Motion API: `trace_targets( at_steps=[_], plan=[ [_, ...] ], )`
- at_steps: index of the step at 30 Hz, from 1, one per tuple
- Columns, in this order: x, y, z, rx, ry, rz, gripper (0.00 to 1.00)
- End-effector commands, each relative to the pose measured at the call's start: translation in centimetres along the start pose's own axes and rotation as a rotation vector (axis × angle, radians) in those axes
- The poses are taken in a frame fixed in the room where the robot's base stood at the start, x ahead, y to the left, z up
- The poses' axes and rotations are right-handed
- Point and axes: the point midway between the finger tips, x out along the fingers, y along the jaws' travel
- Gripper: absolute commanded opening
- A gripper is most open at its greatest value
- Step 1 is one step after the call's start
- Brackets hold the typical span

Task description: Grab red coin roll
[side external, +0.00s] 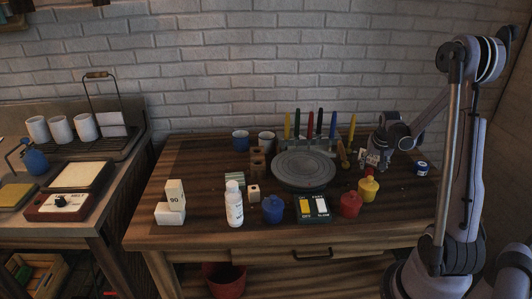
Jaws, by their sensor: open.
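My gripper (369,168) is at the right side of the wooden table, pointing down, just right of the grey round plate. It is open, and its fingertips are small in this view. A small red and pale patch (372,158) shows at the gripper; I cannot tell whether it is a separate thing or part of the gripper. I cannot make out a clear red coin roll. A squat red pot (350,205) with a knob on top stands near the front right, in front of and apart from the gripper.
A yellow pot (368,189) stands just below my gripper in the picture. The grey plate (303,184) has several upright coloured pens (309,125) behind it. A blue pot (273,209), white bottle (234,207) and dark jar (422,169) stand around.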

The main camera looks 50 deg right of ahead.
Motion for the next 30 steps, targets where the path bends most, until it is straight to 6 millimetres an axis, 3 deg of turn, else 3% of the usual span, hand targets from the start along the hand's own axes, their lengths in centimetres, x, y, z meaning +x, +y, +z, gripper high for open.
trace_targets(
  at_steps=[15,25,26,30],
  plan=[
    [4.7,-0.2,-0.3,0.000,0.000,0.000,0.52],
    [5.2,-0.2,-0.2,0.000,0.000,0.000,0.52],
    [5.2,-0.2,-0.2,0.000,0.000,0.000,0.50],
    [5.2,-0.2,-0.2,0.000,0.000,0.000,0.09]
  ],
)
